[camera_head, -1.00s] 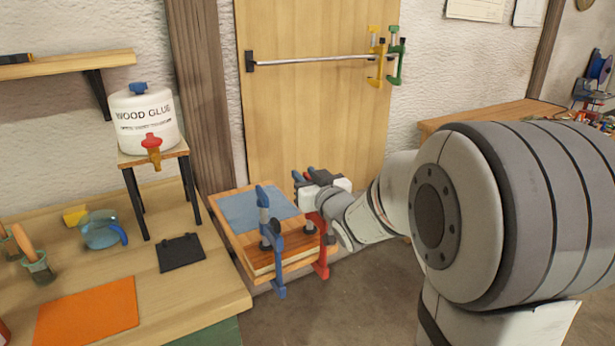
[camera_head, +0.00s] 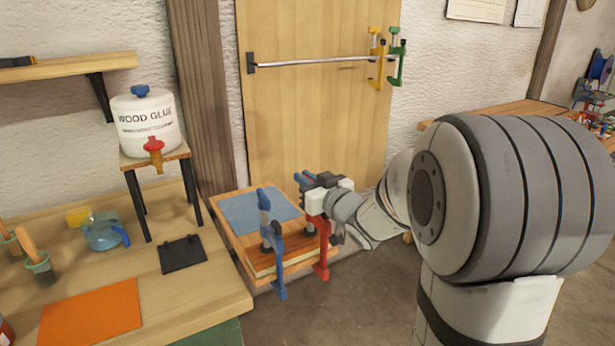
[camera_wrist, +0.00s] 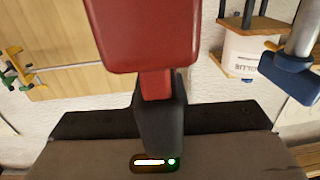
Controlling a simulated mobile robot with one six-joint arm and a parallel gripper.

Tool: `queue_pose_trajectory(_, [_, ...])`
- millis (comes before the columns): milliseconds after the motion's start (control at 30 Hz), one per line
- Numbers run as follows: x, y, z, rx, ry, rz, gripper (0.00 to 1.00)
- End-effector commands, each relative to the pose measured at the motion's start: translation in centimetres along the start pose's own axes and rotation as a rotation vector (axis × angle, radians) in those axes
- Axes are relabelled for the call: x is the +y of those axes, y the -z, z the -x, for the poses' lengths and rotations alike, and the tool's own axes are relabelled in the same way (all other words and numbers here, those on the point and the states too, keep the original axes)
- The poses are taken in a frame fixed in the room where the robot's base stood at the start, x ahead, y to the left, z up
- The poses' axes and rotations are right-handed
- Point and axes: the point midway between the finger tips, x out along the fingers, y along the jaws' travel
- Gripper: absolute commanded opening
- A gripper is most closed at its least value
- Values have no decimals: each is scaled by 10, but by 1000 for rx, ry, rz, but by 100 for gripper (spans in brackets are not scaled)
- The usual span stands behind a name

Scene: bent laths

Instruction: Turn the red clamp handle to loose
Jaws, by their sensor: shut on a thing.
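The red clamp (camera_head: 321,250) grips the right front edge of the board stack in the head view, beside the blue clamp (camera_head: 277,262). My gripper (camera_head: 305,179) is at the top of the red clamp, shut on its red handle. In the wrist view the red handle (camera_wrist: 145,35) fills the top middle, directly in front of the dark gripper parts. The blue clamp's handle (camera_wrist: 288,77) shows at the right there. In the head view my gripper mostly hides the red handle, so its exact angle is hard to tell.
The board stack with a blue sheet (camera_head: 258,210) sits at the bench's right end. A glue jug (camera_head: 146,120) stands on a small stand at the left. Yellow (camera_head: 375,58) and green (camera_head: 397,62) clamps hang on the door's bar. The floor in front is clear.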

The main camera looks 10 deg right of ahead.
Motion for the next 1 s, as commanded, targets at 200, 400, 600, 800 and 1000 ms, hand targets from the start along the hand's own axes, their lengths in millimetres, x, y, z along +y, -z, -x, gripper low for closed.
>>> queue_pose_trajectory(200, [0,2,0,-5,182,-3,0])
queue_pose_trajectory(400, [-4,1,1,-7,375,-5,0])
queue_pose_trajectory(600, [-7,0,3,-7,565,-7,0])
queue_pose_trajectory(800, [-10,-2,5,-8,756,-8,0])
queue_pose_trajectory(1000, [-13,-2,7,-7,947,-7,0])
